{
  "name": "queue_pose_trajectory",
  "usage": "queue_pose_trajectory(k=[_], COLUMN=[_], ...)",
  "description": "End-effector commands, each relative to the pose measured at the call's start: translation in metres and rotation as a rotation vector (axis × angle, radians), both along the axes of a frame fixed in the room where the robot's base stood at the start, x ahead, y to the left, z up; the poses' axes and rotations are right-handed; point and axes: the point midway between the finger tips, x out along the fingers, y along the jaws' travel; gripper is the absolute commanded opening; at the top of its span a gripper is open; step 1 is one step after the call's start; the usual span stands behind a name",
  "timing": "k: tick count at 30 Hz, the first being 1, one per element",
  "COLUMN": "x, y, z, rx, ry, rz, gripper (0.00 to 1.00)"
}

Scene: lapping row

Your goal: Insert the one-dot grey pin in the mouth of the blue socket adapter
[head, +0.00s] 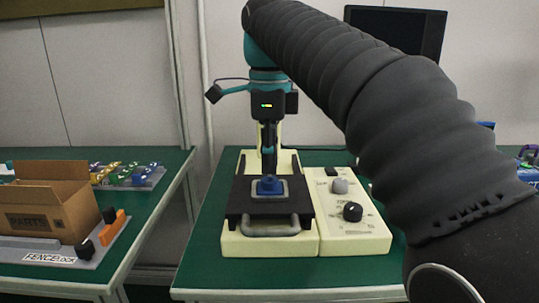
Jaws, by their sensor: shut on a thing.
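The blue socket adapter (270,187) sits in a light square plate on the black bed of a cream machine. My gripper (268,171) points straight down directly above the adapter, its dark fingers close together. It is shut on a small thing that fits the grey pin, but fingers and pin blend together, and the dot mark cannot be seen. The fingertips are very close to the top of the adapter. I cannot tell whether the pin's lower end is in the mouth, touching it or just above it.
The cream machine (240,244) has a grey front handle (269,229) and a control panel with knobs (353,212). Green bench top (205,245) is clear to its left. A cardboard parts box (50,208) and a tray of coloured parts stand on the left table.

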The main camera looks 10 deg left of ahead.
Motion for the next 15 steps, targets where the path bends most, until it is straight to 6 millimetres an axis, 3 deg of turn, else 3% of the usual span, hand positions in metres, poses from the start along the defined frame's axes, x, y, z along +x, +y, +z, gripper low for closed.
queue_pose_trajectory(k=[15], x=[0.000], y=[0.000], z=[-0.012], rx=[0.000], ry=[0.001], rz=[0.000], gripper=[0.00])
